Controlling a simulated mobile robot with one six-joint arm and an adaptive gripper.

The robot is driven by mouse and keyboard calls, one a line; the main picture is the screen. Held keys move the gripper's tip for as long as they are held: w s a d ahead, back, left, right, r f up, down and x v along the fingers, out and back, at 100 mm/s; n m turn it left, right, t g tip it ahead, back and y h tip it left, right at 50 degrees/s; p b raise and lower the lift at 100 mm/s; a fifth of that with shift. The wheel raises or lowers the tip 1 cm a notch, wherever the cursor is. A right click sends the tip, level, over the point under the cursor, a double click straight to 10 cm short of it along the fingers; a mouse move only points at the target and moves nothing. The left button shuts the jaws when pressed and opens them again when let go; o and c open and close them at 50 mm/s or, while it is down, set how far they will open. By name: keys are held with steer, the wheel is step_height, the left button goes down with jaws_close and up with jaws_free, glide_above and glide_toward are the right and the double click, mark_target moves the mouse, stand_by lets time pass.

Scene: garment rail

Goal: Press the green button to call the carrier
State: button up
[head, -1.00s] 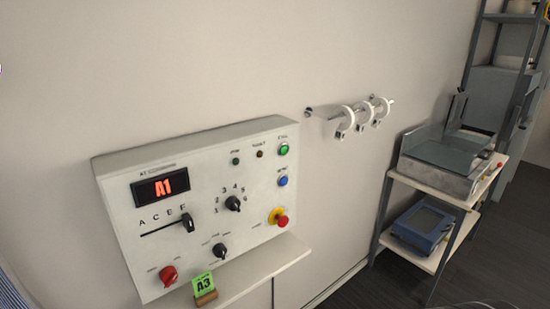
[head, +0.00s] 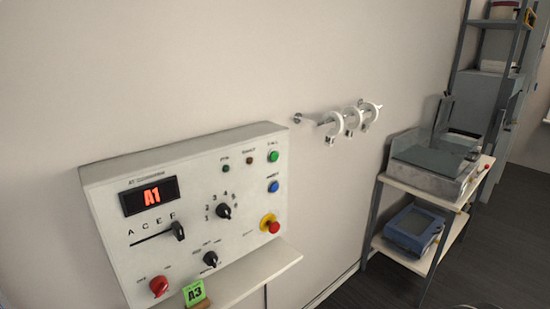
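The green button (head: 273,156) sits at the top right of a white control panel (head: 110,176) on the wall in the head view. The panel's red display (head: 151,195) reads A1. A blue button (head: 274,187) is below the green one, and a red mushroom button on a yellow base (head: 270,224) is lower still. The panel also carries a slider (head: 178,231), a numbered dial (head: 223,211), a lower black knob (head: 210,259) and a red knob (head: 159,287). Two small dark lamps are left of the green button. My gripper is not in view.
A green A3 card (head: 194,293) stands on a narrow shelf (head: 255,276) under the panel. A wall rail with white rings (head: 352,119) is to the right. A cart (head: 408,191) holds a grey device and a blue box (head: 412,231). Grey shelving stands at far right.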

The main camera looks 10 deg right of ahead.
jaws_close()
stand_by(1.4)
